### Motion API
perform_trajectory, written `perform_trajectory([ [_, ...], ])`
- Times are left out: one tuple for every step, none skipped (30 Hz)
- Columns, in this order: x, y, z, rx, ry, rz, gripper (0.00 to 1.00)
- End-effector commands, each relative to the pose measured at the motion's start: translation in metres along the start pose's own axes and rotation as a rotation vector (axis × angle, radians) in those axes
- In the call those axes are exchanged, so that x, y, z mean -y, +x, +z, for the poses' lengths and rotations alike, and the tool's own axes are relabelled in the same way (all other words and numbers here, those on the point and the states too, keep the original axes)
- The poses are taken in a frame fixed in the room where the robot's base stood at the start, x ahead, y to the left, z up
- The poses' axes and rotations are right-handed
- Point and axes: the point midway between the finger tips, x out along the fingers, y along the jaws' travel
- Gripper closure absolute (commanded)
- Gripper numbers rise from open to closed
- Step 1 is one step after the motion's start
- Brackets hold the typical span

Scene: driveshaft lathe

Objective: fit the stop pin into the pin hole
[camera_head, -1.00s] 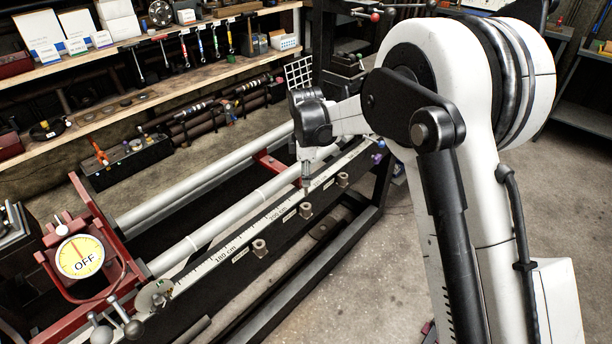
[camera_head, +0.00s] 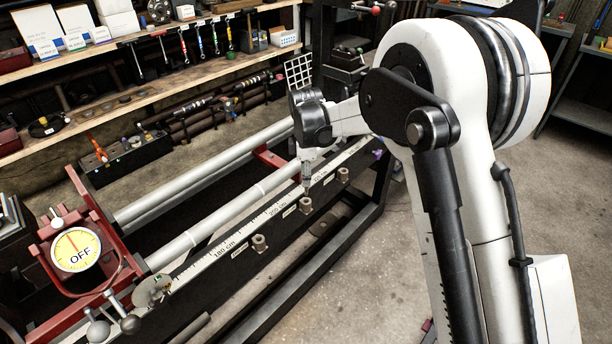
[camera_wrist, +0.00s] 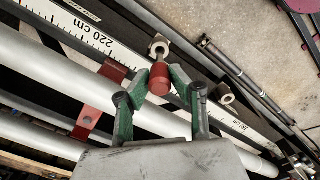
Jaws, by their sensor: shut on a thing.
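The stop pin (camera_wrist: 160,80) has a red head and a thin grey shank. My gripper (camera_wrist: 158,88), with green fingers, is shut on the red head. The shank points toward a hex-shaped collar with the pin hole (camera_wrist: 158,46) beside the 220 cm mark. Whether the tip touches or enters this hole cannot be told. In the head view my gripper (camera_head: 306,182) is over the scale rail, just above the middle collar (camera_head: 306,205). The pin is too small to make out there.
Other collars stand along the dark rail, one nearer (camera_head: 259,243) and one farther (camera_head: 343,174). A scale strip (camera_head: 222,245) runs beside them. Grey lathe tubes (camera_head: 205,228) lie to the left. A yellow dial (camera_head: 76,250) reads OFF. Floor to the right is clear.

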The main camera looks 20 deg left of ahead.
Motion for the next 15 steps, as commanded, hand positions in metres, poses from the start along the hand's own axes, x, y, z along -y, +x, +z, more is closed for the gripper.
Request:
perform_trajectory([
  [0.0, 0.0018, 0.0, 0.0, 0.0, 0.0, 1.0],
  [0.0, 0.0024, 0.0, 0.0, 0.0, 0.0, 1.0],
  [0.0, 0.0033, 0.0, 0.0, 0.0, 0.0, 1.0],
  [0.0, 0.0039, 0.0, 0.0, 0.0, 0.0, 1.0],
  [0.0, 0.0045, 0.0, 0.0, 0.0, 0.0, 1.0],
  [0.0, 0.0054, 0.0, 0.0, 0.0, 0.0, 1.0],
  [0.0, 0.006, 0.0, 0.0, 0.0, 0.0, 1.0],
  [0.0, 0.0066, 0.0, 0.0, 0.0, 0.0, 1.0],
  [0.0, 0.0075, 0.0, 0.0, 0.0, 0.0, 1.0],
  [0.0, 0.0081, 0.0, 0.0, 0.0, 0.0, 1.0],
  [0.0, 0.0087, 0.0, 0.0, 0.0, 0.0, 1.0],
  [0.0, 0.0096, 0.0, 0.0, 0.0, 0.0, 1.0],
  [0.0, 0.0102, 0.0, 0.0, 0.0, 0.0, 1.0],
  [0.0, 0.0109, 0.0, 0.0, 0.0, 0.0, 1.0],
  [0.0, 0.0117, 0.0, 0.0, 0.0, 0.0, 1.0],
])
